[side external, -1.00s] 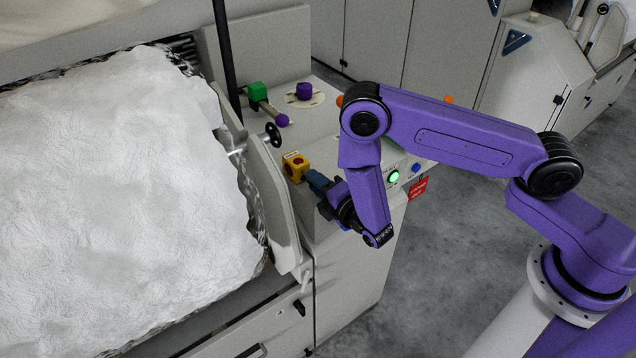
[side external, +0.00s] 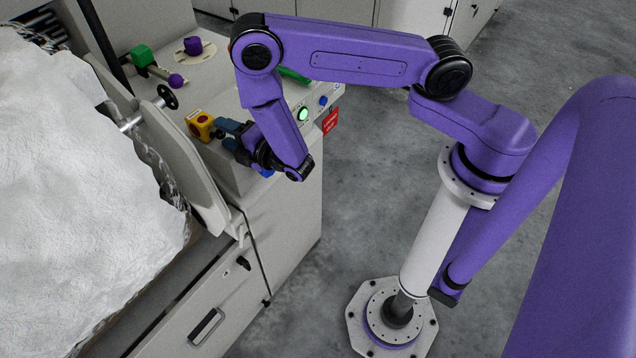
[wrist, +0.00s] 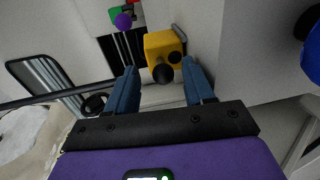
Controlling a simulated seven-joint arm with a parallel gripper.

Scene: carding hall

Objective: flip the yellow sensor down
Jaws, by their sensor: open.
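The yellow sensor (side external: 200,125) is a small block with dark round spots on the grey machine top, near the handwheel. In the wrist view the yellow sensor (wrist: 160,46) lies just beyond my fingertips, with a dark ball on its near face. My gripper (side external: 222,128) is at the sensor's right side in the side view. In the wrist view my gripper (wrist: 161,72) has its two blue fingers apart, with the dark ball between their tips. I cannot tell whether either finger touches the sensor.
A black handwheel (side external: 167,96) and a curved grey guard (side external: 165,150) stand close to the sensor's left. A green block (side external: 142,55), a purple ball (side external: 176,81) and a purple knob (side external: 193,45) are behind. A lit green button (side external: 303,114) is right.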

